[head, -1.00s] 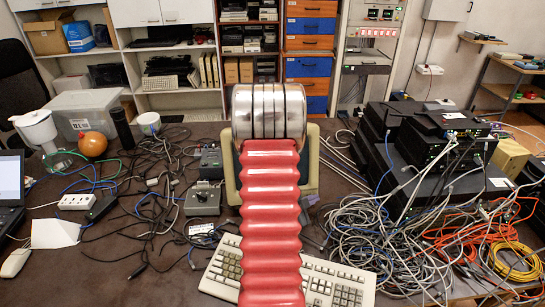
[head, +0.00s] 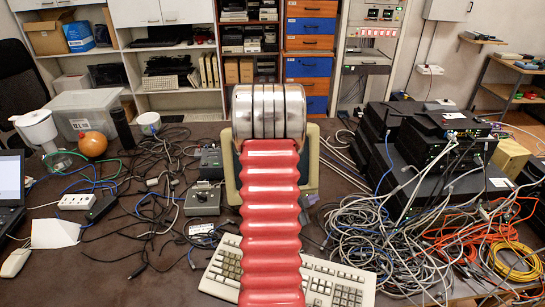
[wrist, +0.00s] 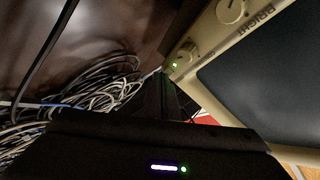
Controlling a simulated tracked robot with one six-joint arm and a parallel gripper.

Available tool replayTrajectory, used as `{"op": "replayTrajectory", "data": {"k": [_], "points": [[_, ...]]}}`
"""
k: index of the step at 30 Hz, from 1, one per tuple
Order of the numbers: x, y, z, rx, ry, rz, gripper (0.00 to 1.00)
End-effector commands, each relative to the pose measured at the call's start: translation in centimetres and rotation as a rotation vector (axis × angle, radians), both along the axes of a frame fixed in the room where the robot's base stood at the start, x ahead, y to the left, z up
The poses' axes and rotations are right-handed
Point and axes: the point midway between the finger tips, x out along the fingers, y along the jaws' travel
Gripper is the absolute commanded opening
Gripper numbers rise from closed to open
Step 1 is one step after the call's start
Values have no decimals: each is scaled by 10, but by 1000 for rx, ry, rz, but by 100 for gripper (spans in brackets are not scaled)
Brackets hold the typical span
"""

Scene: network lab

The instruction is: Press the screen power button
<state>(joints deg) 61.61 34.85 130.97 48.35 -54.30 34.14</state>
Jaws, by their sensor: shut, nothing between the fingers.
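The beige screen (head: 314,160) stands behind my red arm in the head view, mostly hidden by it. In the wrist view its beige frame (wrist: 290,15) and dark glass (wrist: 262,92) fill the right side, tilted. A knob (wrist: 232,10) with the label "BRIGHT" sits on the frame. A second round control (wrist: 184,52) sits at the frame's corner, with a small lit green light (wrist: 174,66) beside it. I cannot tell for sure which is the power button. My gripper (wrist: 162,82) is shut and empty, its dark tips close to that corner. Contact cannot be told.
A beige keyboard (head: 340,282) lies in front of the screen, under my arm. Tangled grey cables (head: 370,235) and stacked black network boxes (head: 430,135) fill the right of the desk. Small grey boxes (head: 203,200) and more cables lie to the left.

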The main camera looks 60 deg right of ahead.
Motion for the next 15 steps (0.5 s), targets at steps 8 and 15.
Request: {"op": "replayTrajectory", "data": {"k": [8, 15], "points": [[-6, 8, 3, 1, 0, -1, 0], [-6, 9, 3, 0, 0, 0, 0]]}}
